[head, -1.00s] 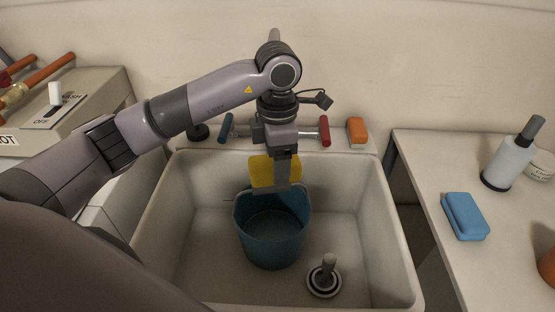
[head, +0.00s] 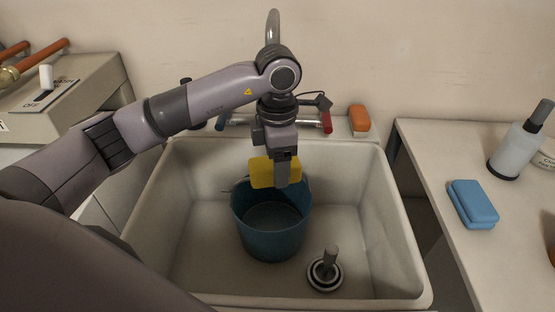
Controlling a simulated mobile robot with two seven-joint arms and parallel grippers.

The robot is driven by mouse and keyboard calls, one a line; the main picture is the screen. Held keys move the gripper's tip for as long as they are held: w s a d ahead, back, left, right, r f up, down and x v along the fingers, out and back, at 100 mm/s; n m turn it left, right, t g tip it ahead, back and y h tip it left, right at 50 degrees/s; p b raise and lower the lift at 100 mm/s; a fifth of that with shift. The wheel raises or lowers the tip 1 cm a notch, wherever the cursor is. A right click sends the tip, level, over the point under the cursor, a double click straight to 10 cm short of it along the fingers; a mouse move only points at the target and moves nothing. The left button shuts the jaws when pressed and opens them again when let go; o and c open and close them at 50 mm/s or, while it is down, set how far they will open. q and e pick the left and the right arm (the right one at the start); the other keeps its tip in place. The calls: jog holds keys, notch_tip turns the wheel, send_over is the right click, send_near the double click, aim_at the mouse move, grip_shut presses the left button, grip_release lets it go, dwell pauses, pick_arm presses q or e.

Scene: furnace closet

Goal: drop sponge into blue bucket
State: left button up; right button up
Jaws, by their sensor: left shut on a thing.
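A yellow sponge (head: 262,173) is held in my left gripper (head: 281,180), which points down and is shut on it. The sponge is above the rear rim of the blue bucket (head: 270,238) and hides part of that rim. The bucket stands upright in the sink, and the inside that shows looks empty. My right gripper is not in view.
Behind are faucet handles and an orange block (head: 360,119). On the right counter are a blue sponge (head: 472,204) and a bottle (head: 515,150).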

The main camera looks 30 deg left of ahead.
pick_arm(q)
jog(key=shift+f, duration=0.4)
jog(key=o, duration=1.1)
jog(key=shift+r, duration=0.15)
notch_tip(320, 180, up, 7)
jog(key=shift+b, duration=0.35)
jog(key=shift+s, duration=0.1)
